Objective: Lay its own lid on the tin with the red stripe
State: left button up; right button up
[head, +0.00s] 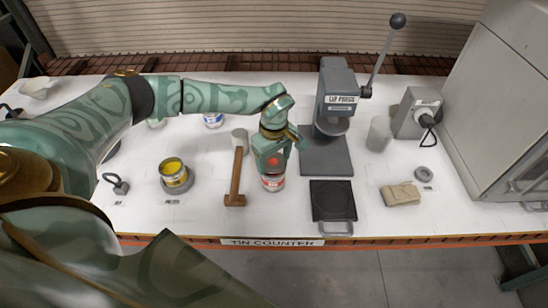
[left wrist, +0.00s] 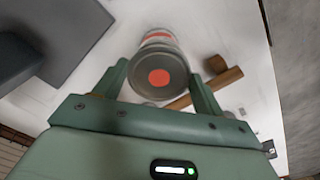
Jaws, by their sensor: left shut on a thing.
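The tin with the red stripe (head: 272,184) stands upright near the front middle of the white counter. It also shows in the left wrist view, with its red band (left wrist: 159,39) beyond the lid. A grey round lid with a red dot (left wrist: 159,78) sits between the fingers of my left gripper (left wrist: 160,72). In the head view the gripper (head: 271,158) points down right over the tin, shut on the lid. The lid hides the tin's mouth, and I cannot tell whether lid and tin touch. My right gripper is not in view.
A wooden mallet (head: 236,180) lies just left of the tin. The lid press (head: 327,150) stands behind right, and a black plate (head: 333,201) lies front right. An open yellow tin (head: 173,178) is to the left. A folded tan cloth (head: 401,194) lies farther right.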

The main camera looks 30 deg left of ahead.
pick_arm(q)
jog(key=shift+f+b, duration=0.4)
jog(key=shift+f, duration=0.35)
jog(key=o, duration=1)
notch_tip(320, 180, up, 16)
jog(key=shift+r, duration=0.2)
